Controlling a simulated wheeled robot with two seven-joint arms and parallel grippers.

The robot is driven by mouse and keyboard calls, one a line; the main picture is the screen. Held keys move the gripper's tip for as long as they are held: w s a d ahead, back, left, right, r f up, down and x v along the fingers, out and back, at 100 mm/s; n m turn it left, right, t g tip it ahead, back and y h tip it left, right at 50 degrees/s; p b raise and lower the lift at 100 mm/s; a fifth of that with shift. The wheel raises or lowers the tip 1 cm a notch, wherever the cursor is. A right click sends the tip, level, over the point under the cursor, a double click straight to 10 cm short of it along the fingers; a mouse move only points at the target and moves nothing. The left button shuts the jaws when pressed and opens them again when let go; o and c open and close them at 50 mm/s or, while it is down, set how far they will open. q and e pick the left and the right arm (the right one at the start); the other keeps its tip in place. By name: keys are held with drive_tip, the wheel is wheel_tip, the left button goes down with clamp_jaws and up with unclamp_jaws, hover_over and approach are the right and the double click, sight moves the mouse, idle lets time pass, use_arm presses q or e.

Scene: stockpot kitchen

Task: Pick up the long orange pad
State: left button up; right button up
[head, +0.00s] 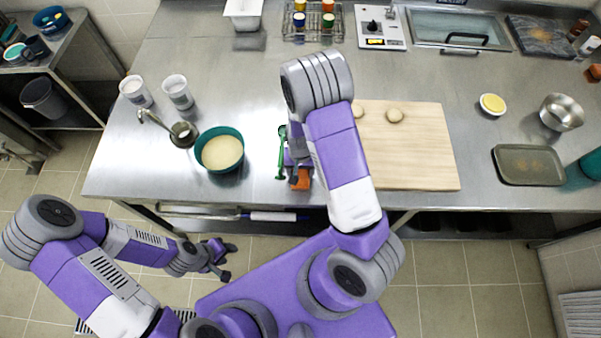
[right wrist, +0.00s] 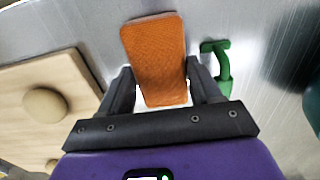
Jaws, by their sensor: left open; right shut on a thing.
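The long orange pad (right wrist: 155,50) lies between the two fingers of my right gripper (right wrist: 160,84) in the right wrist view. The fingers are shut on its near part, and its far end sticks out beyond them. In the head view, part of the orange pad (head: 301,179) shows near the counter's front edge, with my right gripper (head: 297,168) and arm hiding the rest. I cannot tell whether the pad touches the counter. My left gripper (head: 229,262) is open and empty, low in front of the counter.
A green-handled tool (head: 282,152) lies just left of the pad. A teal bowl (head: 220,150) and a ladle (head: 182,133) are further left. A wooden board (head: 420,150) with two round lumps is on the right. A grey tray (head: 528,165) lies at far right.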

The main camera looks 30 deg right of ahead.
sight(300, 172)
drive_tip(key=shift+c, duration=1.4)
wheel_tip(300, 172, up, 10)
drive_tip(key=p, duration=0.1)
drive_tip(key=shift+p, duration=0.4)
